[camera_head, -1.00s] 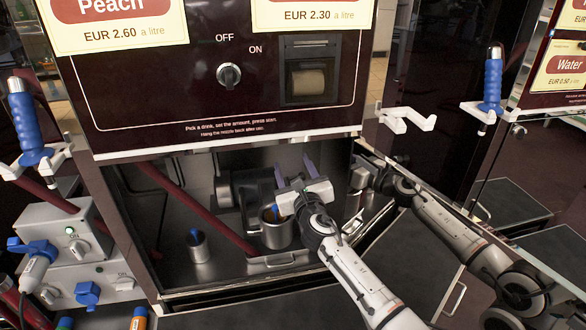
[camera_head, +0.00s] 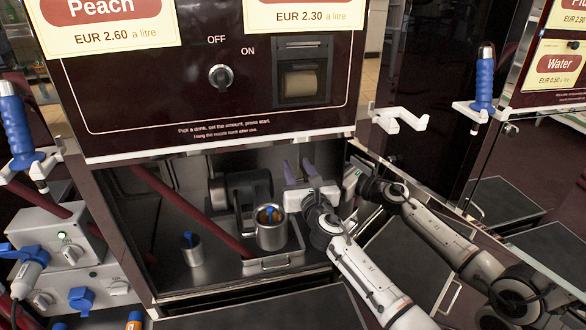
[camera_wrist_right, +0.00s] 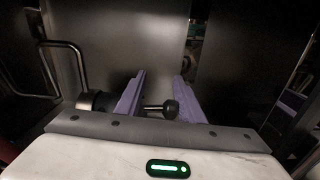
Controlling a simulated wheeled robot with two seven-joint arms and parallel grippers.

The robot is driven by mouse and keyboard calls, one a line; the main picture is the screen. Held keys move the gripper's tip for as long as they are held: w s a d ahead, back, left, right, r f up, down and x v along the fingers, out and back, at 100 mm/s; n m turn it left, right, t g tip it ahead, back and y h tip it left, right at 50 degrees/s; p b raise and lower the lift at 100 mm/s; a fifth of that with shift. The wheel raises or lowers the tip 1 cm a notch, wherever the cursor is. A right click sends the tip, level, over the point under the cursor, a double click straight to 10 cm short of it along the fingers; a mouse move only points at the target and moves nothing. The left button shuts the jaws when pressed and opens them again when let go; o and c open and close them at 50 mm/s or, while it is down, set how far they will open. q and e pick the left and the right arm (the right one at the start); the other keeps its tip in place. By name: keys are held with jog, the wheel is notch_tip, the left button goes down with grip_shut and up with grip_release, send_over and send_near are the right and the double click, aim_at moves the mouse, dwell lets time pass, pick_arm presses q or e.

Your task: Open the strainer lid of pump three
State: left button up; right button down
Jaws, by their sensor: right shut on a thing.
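My right gripper (camera_head: 298,168) reaches into the open cabinet under the dispenser, its two purple fingers pointing to the back. In the right wrist view, a dark round-ended knob (camera_wrist_right: 171,108) on a short stem shows between the purple fingers (camera_wrist_right: 158,92), which are shut on it. The stem runs left to a dark cylinder (camera_wrist_right: 92,101). A dark pump body (camera_head: 243,188) lies left of the gripper. I cannot tell the strainer lid from these parts, nor read a pump number.
A metal pot (camera_head: 270,237) with blue and orange things in it stands on a metal tray (camera_head: 272,265) just before the gripper. A smaller metal cup (camera_head: 193,256) stands to the left. A dark red pipe (camera_head: 190,210) crosses the cabinet. The dispenser panel (camera_head: 150,100) hangs above.

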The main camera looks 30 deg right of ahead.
pick_arm(q)
jog(key=shift+r, duration=0.1)
pick_arm(e)
jog(key=c, duration=1.2)
grip_release()
jog(key=shift+s+a, duration=0.1)
jog(key=shift+s, duration=0.15)
pick_arm(q)
jog(key=p, duration=0.1)
jog(key=a+r+t+p, duration=0.1)
jog(key=shift+s+a+r+n+p, duration=0.15)
jog(key=shift+a+n+p, duration=0.1)
jog(key=shift+n+p, duration=0.15)
pick_arm(e)
jog(key=v, duration=0.9)
jog(key=shift+s, duration=0.4)
jog(key=shift+a, duration=0.1)
